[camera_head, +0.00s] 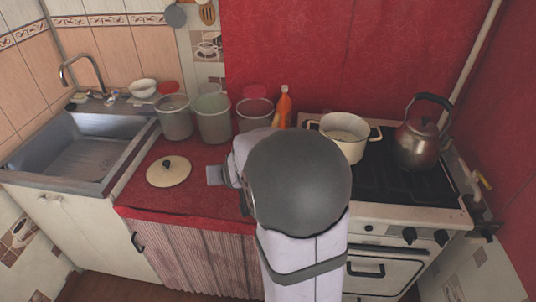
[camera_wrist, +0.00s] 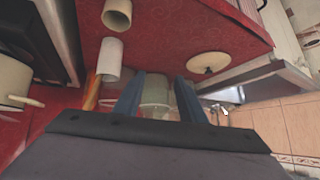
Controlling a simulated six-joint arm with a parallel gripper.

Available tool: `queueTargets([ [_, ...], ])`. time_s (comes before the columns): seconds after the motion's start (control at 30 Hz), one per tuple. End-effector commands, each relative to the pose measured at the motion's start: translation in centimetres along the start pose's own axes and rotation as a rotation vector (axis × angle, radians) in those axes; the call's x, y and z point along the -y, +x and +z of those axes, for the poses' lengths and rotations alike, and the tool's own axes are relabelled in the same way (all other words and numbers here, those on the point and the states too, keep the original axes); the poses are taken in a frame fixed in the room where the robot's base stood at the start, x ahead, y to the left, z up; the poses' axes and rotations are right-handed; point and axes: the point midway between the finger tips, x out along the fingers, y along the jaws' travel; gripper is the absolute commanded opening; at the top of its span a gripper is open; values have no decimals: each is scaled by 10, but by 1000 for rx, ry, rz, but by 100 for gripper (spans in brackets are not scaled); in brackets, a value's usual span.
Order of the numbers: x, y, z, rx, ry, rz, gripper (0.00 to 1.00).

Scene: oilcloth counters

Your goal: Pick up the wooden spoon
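A wooden utensil (camera_head: 207,13) with a slotted head hangs on the back wall at the top edge of the head view; only its lower part shows, and I cannot tell whether it is the wooden spoon. No other spoon is clear in either view. My gripper (camera_wrist: 159,77) shows in the wrist view with its two blue fingers apart and nothing held between them. A pale bucket appears beyond the fingers. In the head view, my arm covers the middle of the counter and hides most of the gripper.
Buckets (camera_head: 214,119) and an orange bottle (camera_head: 284,108) stand along the wall. A lid (camera_head: 168,171) lies on the red counter. A sink (camera_head: 83,150) is left; a pot (camera_head: 344,148) and kettle (camera_head: 417,147) stand on the stove. Two pale cylinders (camera_wrist: 110,58) (camera_wrist: 117,15) show in the wrist view.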

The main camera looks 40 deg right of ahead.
Motion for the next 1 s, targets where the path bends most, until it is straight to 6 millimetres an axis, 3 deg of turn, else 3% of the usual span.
queueTargets([
  [0.03, -21, 13, -25, -97, 48, 26, 37],
  [0.1, -49, 20, -64, -244, 104, 59, 37],
  [0.2, -94, 18, -116, -456, 174, 111, 37],
  [0.33, -151, 6, -161, -696, 228, 175, 37],
  [0.43, -171, 26, -150, -777, 214, 184, 37],
  [0.63, -169, 67, -114, -790, 156, 139, 37],
  [0.8, -167, 77, -104, -794, 142, 120, 37],
  [1.0, -166, 79, -107, -793, 140, 118, 37],
])
